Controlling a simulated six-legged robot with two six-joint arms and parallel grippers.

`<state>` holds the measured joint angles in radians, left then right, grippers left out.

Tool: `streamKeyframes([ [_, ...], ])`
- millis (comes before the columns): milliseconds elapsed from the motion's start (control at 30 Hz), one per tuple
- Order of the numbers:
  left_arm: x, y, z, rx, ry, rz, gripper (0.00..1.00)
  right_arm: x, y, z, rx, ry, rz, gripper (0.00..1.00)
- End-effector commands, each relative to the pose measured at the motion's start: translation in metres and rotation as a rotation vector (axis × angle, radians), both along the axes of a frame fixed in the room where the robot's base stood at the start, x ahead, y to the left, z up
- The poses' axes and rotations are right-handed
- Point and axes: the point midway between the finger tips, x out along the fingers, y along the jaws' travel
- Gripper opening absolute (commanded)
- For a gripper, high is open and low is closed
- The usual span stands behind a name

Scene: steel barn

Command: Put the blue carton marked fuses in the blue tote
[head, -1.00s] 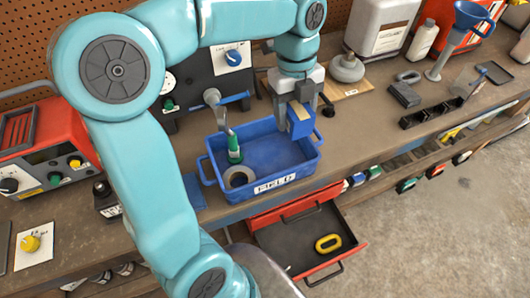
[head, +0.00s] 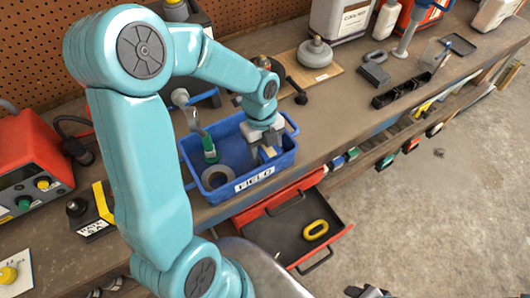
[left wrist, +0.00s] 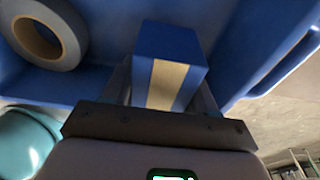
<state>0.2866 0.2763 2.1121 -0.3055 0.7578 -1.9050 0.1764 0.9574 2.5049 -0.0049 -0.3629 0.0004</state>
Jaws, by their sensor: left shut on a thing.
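The blue carton (left wrist: 190,50) with a tan strip sits between my left gripper's fingers in the left wrist view; its marking cannot be read. My left gripper (head: 268,153) is shut on it, reaching down inside the right part of the blue tote (head: 222,193). In the head view the gripper and arm mostly hide the carton. Whether the carton touches the tote floor cannot be told. The tote also shows in the left wrist view (left wrist: 105,30). A dark part at the bottom edge of the head view may be my right gripper (head: 368,291); its jaws cannot be made out.
The tote holds a grey tape roll (head: 216,177) and a green-handled tool (head: 209,150) on its left side. An open red drawer (head: 270,232) with a yellow ring (head: 315,230) juts out below. A black slotted holder (head: 402,90) lies right on the bench.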

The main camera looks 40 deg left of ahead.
Motion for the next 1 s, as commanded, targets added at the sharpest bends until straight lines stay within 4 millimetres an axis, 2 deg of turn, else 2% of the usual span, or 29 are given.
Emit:
streamKeyframes([
  [33, 0.000, 0.000, -0.011, -0.001, 0.005, 0.000, 0.26, 0.000, 0.000, 0.000, 0.000, 0.000, 0.000, 0.43],
  [167, 0.001, 0.001, -0.025, 0.000, 0.002, 0.000, 0.26, 0.000, 0.000, 0.000, 0.000, 0.000, 0.001, 0.43],
  [533, 0.002, 0.002, -0.031, 0.000, 0.000, 0.000, 0.26, 0.000, 0.000, -0.004, 0.000, 0.000, 0.000, 0.43],
  [567, 0.002, 0.002, -0.031, 0.000, 0.000, 0.000, 0.60, 0.000, 0.000, -0.004, 0.000, 0.000, 0.000, 0.43],
  [633, 0.002, 0.001, -0.029, 0.000, 0.000, 0.000, 0.83, 0.000, 0.000, -0.003, 0.000, 0.000, 0.000, 0.43],
  [900, 0.002, 0.001, -0.029, 0.000, 0.000, 0.000, 0.83, 0.000, 0.000, -0.002, 0.000, 0.000, 0.000, 0.43],
  [1000, 0.002, 0.002, -0.023, 0.001, -0.002, 0.000, 0.83, 0.000, 0.000, 0.001, 0.000, 0.000, 0.000, 0.43],
])
